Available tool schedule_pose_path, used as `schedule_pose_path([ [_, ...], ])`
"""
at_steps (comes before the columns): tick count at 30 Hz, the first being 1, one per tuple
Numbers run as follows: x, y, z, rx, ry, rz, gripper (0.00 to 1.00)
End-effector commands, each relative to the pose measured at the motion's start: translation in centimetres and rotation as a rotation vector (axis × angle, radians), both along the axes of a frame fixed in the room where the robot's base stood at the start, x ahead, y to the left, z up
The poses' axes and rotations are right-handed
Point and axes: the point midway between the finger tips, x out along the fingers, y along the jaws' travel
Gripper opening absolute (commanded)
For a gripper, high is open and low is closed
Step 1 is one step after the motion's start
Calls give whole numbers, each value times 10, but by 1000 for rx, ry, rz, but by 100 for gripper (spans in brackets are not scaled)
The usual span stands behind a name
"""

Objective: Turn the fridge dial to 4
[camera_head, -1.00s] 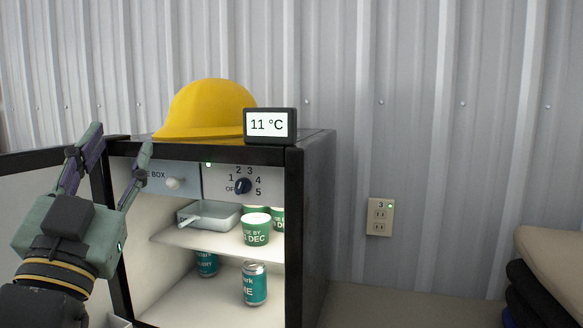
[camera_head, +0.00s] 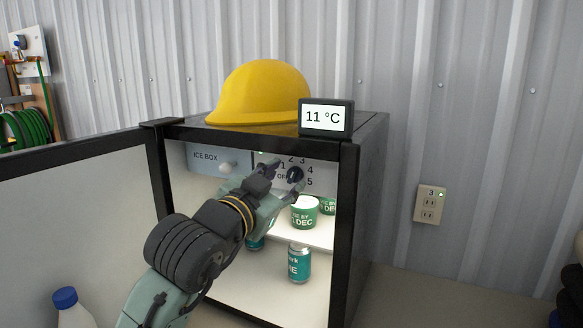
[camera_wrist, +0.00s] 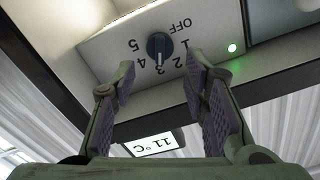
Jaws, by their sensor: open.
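The fridge dial (camera_head: 295,174) is a dark round knob on the grey panel at the top right inside the open fridge (camera_head: 349,235). It also shows in the wrist view (camera_wrist: 159,46), upside down, ringed by OFF and 1 to 5. Its pointer seems to face 3. My gripper (camera_head: 284,178) is open and empty just in front of the panel, and hides part of the scale in the head view. In the wrist view its fingertips (camera_wrist: 160,64) appear on either side of the dial; contact is not clear. The display (camera_head: 326,117) reads 11 °C.
The fridge door (camera_head: 80,190) stands open at left. The ice box door (camera_head: 205,157) is beside the dial panel. Cups (camera_head: 304,212) and cans (camera_head: 299,264) stand below. A yellow hard hat (camera_head: 262,92) sits on top. A bottle (camera_head: 70,310) is at lower left.

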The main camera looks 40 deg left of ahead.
Motion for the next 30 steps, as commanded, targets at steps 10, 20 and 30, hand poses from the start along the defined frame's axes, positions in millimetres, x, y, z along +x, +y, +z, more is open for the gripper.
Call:
schedule_pose_path([
  [10, 33, 7, 0, 0, -1, 0, 41],
  [20, 34, 8, 0, 1, -1, 0, 36],
  [30, 34, 8, 0, 1, -2, -1, 13],
])
